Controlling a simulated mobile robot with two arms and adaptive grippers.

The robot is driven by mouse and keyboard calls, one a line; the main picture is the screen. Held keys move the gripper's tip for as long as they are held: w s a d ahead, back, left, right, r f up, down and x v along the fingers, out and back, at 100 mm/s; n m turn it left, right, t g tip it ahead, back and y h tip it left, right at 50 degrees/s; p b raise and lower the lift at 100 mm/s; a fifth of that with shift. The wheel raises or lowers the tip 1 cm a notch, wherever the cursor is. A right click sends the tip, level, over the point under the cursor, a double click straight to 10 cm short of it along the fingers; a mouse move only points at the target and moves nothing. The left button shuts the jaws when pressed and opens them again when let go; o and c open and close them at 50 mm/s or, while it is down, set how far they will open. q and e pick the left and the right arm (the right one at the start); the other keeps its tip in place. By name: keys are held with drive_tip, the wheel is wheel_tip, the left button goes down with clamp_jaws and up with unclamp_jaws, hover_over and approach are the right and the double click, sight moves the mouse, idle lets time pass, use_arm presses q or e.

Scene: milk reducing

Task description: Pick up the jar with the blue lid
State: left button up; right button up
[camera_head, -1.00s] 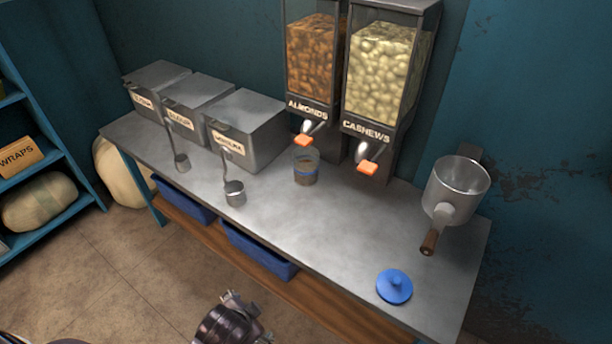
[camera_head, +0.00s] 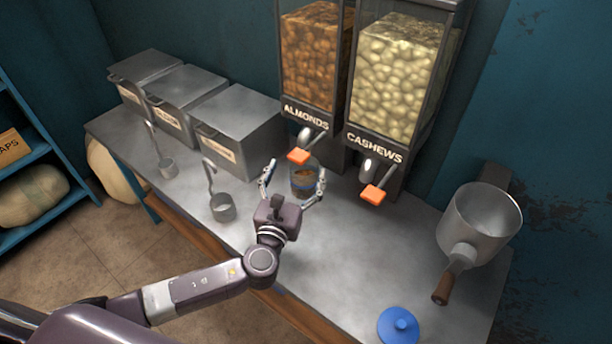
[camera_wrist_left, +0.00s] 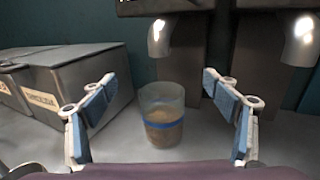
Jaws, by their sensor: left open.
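The jar (camera_head: 304,180) is clear glass with a blue band and brown contents. It stands upright on the metal counter under the almond dispenser, with no lid on it. A blue lid (camera_head: 398,326) lies apart on the counter at the front right. My left gripper (camera_head: 296,182) is open, with its fingers spread to either side of the jar in the head view. In the left wrist view the jar (camera_wrist_left: 161,115) stands ahead, centred between the open fingers, and no contact shows. My right gripper is not in view.
Almond (camera_head: 310,60) and cashew (camera_head: 394,82) dispensers with orange-tipped levers rise behind the jar. Metal bins (camera_head: 235,126) stand to the left, with two scoops (camera_head: 222,207) before them. A metal pot with a handle (camera_head: 480,222) is at the right.

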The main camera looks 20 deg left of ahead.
sight(300, 179)
use_arm(q)
wheel_tip(300, 179, down, 6)
drive_tip(key=shift+r+b, duration=0.1)
drive_tip(key=shift+b, duration=0.45)
drive_tip(key=shift+w+f, duration=0.2)
drive_tip(key=shift+w+r, duration=0.15)
drive_tip(key=shift+w, duration=0.8)
drive_tip(key=w, duration=0.4)
drive_tip(key=shift+a, duration=0.1)
drive_tip(key=shift+w, duration=0.6)
drive_tip(key=c, duration=1.8)
drive_tip(key=shift+c, duration=1.4)
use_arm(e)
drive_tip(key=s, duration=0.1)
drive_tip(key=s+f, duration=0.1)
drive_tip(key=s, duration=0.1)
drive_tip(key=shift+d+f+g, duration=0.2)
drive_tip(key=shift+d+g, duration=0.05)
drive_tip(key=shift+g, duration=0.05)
